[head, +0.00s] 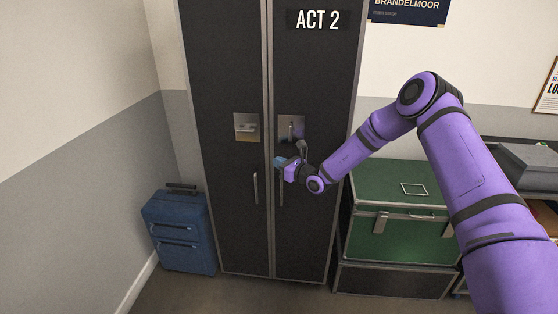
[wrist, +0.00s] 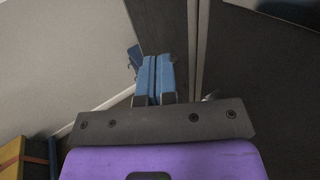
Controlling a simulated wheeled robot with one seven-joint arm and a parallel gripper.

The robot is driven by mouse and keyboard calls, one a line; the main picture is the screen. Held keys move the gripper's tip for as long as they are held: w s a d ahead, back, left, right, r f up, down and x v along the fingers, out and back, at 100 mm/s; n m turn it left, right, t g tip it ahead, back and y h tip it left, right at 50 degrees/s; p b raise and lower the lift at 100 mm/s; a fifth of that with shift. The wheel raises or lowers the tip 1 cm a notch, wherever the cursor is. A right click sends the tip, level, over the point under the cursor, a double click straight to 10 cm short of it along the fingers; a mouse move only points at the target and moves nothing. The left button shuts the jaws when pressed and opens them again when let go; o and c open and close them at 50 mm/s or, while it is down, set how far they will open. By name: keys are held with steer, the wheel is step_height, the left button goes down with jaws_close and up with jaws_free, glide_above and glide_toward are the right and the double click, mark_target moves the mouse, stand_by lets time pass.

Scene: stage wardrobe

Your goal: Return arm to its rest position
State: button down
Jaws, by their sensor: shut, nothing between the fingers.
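My purple arm reaches in from the right in the head view. My gripper (head: 280,162) is in front of the right door of the tall black wardrobe (head: 225,75), near its handle plate. In the wrist view the two blue fingers of my gripper (wrist: 154,68) lie side by side, shut with nothing between them. The wardrobe's two doors look closed, and a dark door surface (wrist: 255,60) fills the right of the wrist view. Whether the fingers touch the door, I cannot tell.
A blue suitcase (head: 180,232) stands on the floor left of the wardrobe. A green trunk (head: 395,205) sits on a black case (head: 390,280) to the right, below my arm. A grey case (head: 530,165) is at the far right. Floor shows in front of the wardrobe.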

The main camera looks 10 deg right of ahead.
steer(key=s+a, duration=0.2)
steer(key=s, duration=0.4)
steer(key=s+r+n+g, duration=1.2)
steer(key=s+r+n, duration=0.8)
steer(key=r, duration=0.4)
steer(key=s+d+r+n+t+h, duration=0.1)
steer(key=s+d+r+n+h, duration=0.1)
steer(key=s+d, duration=0.5)
steer(key=s+d+r+n+t+h, duration=0.1)
steer(key=s+d+r+n+h, duration=0.2)
steer(key=s, duration=0.9)
steer(key=s+d+r+n+t+h, duration=0.2)
steer(key=s+d+r+h, duration=0.3)
steer(key=s+d, duration=0.5)
steer(key=shift+s+d+h, duration=0.2)
steer(key=shift+d+h, duration=0.7)
steer(key=shift+h, duration=0.2)
steer(key=c, duration=1.8)
jaws_free()
steer(key=shift+c, duration=0.2)
